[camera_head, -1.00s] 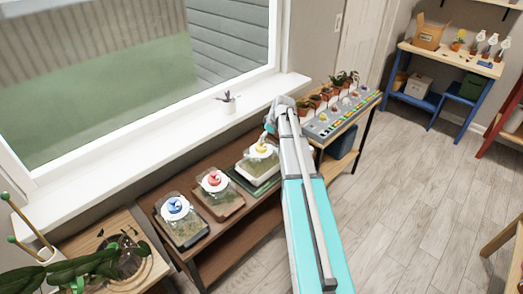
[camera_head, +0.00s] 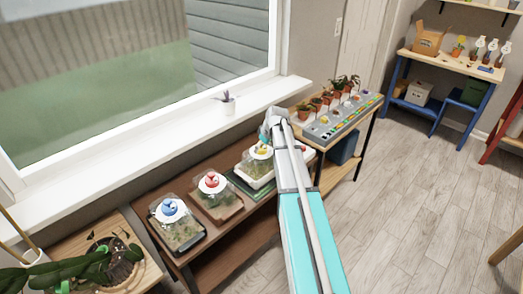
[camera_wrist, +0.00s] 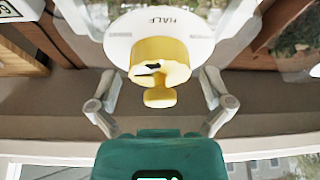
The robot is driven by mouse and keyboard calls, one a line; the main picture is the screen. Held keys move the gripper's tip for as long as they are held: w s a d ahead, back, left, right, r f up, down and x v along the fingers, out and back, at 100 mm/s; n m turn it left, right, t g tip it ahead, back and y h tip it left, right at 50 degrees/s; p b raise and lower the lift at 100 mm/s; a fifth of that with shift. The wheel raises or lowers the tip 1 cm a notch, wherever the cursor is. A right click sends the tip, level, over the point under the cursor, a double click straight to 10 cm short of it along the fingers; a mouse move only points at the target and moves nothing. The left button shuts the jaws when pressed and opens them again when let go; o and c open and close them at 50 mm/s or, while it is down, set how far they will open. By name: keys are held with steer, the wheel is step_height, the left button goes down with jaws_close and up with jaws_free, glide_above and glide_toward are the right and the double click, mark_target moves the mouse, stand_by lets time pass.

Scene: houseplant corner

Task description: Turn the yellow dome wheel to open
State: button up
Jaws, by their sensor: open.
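The yellow dome wheel (camera_wrist: 160,60) sits on a white round dial (camera_wrist: 118,38) with "HALF" printed on it, seen in the wrist view. Its knob points toward my gripper. My gripper (camera_wrist: 160,106) is open, with one finger on each side of the wheel's lower end; I cannot tell whether they touch it. In the head view the yellow wheel (camera_head: 262,149) is on the clear dome of the rightmost terrarium (camera_head: 257,168), and my gripper (camera_head: 268,140) is over it, partly hidden by my arm.
A terrarium with a red wheel (camera_head: 212,181) and one with a blue wheel (camera_head: 169,208) stand to the left on the brown shelf (camera_head: 232,236). The windowsill (camera_head: 180,127) runs behind. A bench with potted plants and a grey panel (camera_head: 340,118) is to the right.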

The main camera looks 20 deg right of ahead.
steer(key=shift+f, duration=0.1)
steer(key=c, duration=1)
steer(key=shift+a, duration=0.15)
steer(key=shift+m, duration=0.3)
steer(key=m+h, duration=0.2)
steer(key=m, duration=0.2)
steer(key=shift+m, duration=0.3)
steer(key=m+h, duration=0.1)
steer(key=m, duration=0.3)
steer(key=shift+m+h, duration=0.4)
